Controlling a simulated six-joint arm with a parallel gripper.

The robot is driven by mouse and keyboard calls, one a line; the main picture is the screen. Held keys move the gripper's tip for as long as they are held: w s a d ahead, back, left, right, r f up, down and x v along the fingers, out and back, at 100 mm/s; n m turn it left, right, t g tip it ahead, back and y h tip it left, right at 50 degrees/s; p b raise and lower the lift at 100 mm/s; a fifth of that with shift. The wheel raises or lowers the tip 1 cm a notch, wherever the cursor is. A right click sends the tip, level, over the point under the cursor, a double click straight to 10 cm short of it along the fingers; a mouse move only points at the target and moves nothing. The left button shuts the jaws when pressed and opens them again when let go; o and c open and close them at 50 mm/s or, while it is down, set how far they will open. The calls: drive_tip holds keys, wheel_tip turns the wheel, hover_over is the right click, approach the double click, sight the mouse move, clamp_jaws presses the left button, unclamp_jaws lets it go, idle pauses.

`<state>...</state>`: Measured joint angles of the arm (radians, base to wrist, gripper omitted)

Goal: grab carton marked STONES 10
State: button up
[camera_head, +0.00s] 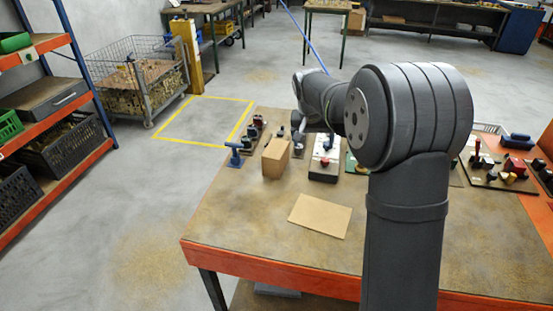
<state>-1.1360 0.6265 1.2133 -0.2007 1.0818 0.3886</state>
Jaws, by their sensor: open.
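A small brown carton (275,160) stands upright on the near workbench (240,215), toward its far left side. No marking on it can be read from here, so I cannot tell whether it says STONES 10. My arm reaches from the front right across the bench toward the back. My gripper (297,125) is small in the picture, above and just beyond the carton, slightly to its right. It is open and apart from the carton. Its fingertips are hard to make out, and my own arm hides part of the bench.
A flat brown cardboard sheet (320,216) lies in front of the carton. A blue clamp-like tool (235,154) is left of it. A black-and-white device (325,158) is close on the right. Boards with knobs (495,168) fill the bench's right. The bench's front left is clear.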

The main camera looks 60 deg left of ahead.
wheel_tip(320, 180, up, 3)
drive_tip(key=m+y, duration=0.1)
drive_tip(key=m, duration=0.1)
hover_over(276, 156)
drive_tip(key=s, duration=0.3)
drive_tip(key=x, duration=1.7)
drive_tip(key=shift+w+d+f, duration=0.1)
drive_tip(key=shift+w+f, duration=0.05)
drive_tip(key=shift+w, duration=0.25)
drive_tip(key=c, duration=1.2)
drive_tip(key=shift+t, duration=0.3)
drive_tip(key=shift+c, duration=1.2)
